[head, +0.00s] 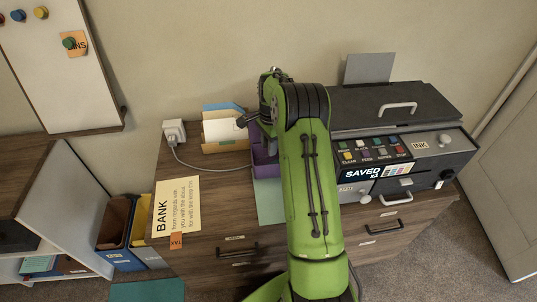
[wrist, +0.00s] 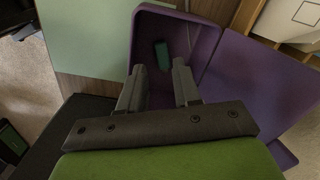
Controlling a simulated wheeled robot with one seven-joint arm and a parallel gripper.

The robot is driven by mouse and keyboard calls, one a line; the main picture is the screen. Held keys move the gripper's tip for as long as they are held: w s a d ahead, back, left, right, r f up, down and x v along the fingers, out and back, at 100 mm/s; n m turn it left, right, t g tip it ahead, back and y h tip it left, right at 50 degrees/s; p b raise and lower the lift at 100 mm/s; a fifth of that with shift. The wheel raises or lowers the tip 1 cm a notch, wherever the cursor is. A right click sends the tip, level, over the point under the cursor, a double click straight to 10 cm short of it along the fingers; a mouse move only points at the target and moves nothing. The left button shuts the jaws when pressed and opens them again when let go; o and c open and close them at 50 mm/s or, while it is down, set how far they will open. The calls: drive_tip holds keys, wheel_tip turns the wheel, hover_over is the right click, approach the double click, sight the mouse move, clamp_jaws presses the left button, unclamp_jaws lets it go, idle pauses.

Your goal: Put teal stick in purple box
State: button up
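The purple box (wrist: 205,42) is open in the wrist view, with its purple lid (wrist: 255,85) folded out to the right. The teal stick (wrist: 162,55) shows inside the box, beyond my fingertips and apart from them. My gripper (wrist: 159,75) is over the near part of the box, its two fingers spread with nothing between them. In the head view my green arm covers much of the purple box (head: 263,168), and the stick is hidden there.
A grey printer-like machine (head: 408,145) fills the right of the desk. A paper organizer (head: 226,132) stands behind the box to the left. A white plug block (head: 174,132) with a cable and a BANK sheet (head: 177,207) lie further left. A pale green sheet (head: 270,203) lies before the box.

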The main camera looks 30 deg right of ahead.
drive_tip(key=s+a+r+n+t, duration=0.1)
drive_tip(key=s+a+r+n, duration=0.3)
drive_tip(key=r, duration=0.3)
drive_tip(key=s+a+r+n+t+h, duration=0.1)
drive_tip(key=s+a+r+n, duration=0.15)
drive_tip(key=a+r, duration=0.35)
drive_tip(key=s+a+r+n+t, duration=0.1)
drive_tip(key=s+a+r+n, duration=0.25)
drive_tip(key=r, duration=0.45)
drive_tip(key=s+a+n+t, duration=0.1)
drive_tip(key=s+a+n, duration=0.3)
drive_tip(key=s, duration=0.5)
drive_tip(key=s+a+n+t, duration=0.1)
drive_tip(key=s+a+n, duration=0.3)
drive_tip(key=s, duration=0.5)
drive_tip(key=shift+s+n+t+y, duration=0.3)
drive_tip(key=shift+s, duration=0.1)
wheel_tip(320, 180, up, 8)
drive_tip(key=p, duration=0.8)
drive_tip(key=shift+r+p, duration=0.2)
drive_tip(key=shift+p, duration=0.2)
